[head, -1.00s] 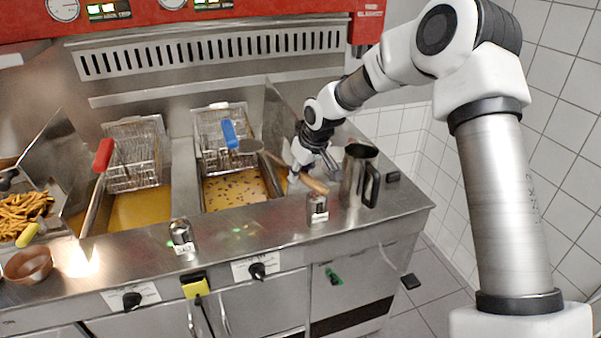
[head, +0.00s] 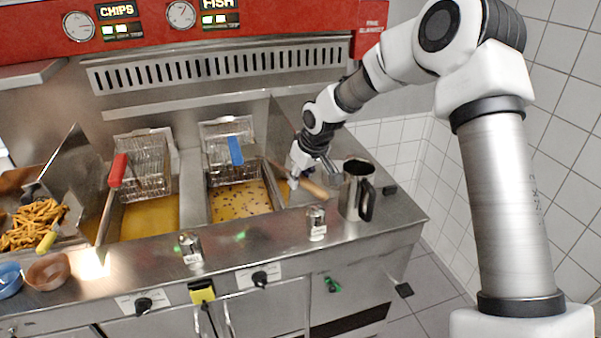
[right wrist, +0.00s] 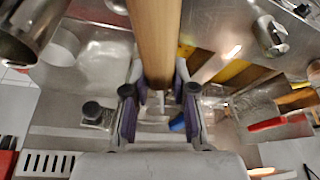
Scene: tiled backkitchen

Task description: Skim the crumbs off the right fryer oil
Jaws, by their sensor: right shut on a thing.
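The right fryer vat (head: 240,202) holds yellow oil with many dark crumbs spread on it. My right gripper (head: 308,178) is at the right of this vat, above the steel counter. It is shut on the wooden handle of the skimmer (head: 315,188). The handle also shows in the right wrist view (right wrist: 155,40), running between the finger pads of the gripper (right wrist: 160,100). A thin shaft runs from the handle up and left towards the vat's right side; the skimmer's head cannot be made out clearly. My left gripper is not in view.
A blue-handled basket (head: 232,160) hangs behind the right oil, a red-handled basket (head: 143,172) behind the left oil (head: 150,217). A steel jug (head: 352,190) and a shaker (head: 316,223) stand close to my gripper. Another shaker (head: 190,249) stands between the vats' fronts. Fries (head: 33,224) lie far left.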

